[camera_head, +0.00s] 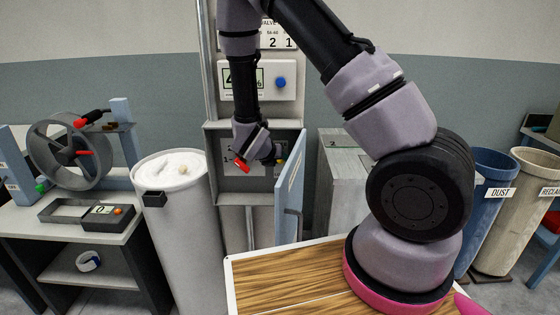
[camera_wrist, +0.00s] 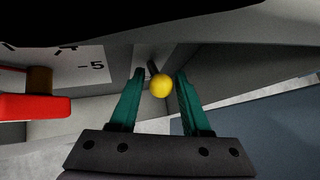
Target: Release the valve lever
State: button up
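A lever with a yellow ball knob (camera_wrist: 160,86) on a dark stem shows in the wrist view. The green fingers of my gripper (camera_wrist: 160,78) are open, one on each side of the knob, with a small gap visible on both sides. In the head view the yellow knob (camera_head: 280,163) shows just right of my gripper at the open grey wall box (camera_head: 226,130); the fingertips are hard to make out there. A red handle (camera_wrist: 35,107) lies left of the fingers beside a scale marked -5; the red handle (camera_head: 242,165) also shows in the head view.
The box's blue door (camera_head: 290,190) stands open to the right of my gripper. A display panel with a blue button (camera_head: 281,83) is above the box. A white-filled bin (camera_head: 180,230) stands at the left and a grey cabinet (camera_head: 342,185) at the right.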

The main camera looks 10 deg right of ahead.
jog(key=shift+o, duration=0.7)
jog(key=v, duration=1)
jog(key=shift+s+a+r, duration=0.2)
jog(key=shift+s, duration=0.1)
jog(key=shift+a, duration=0.1)
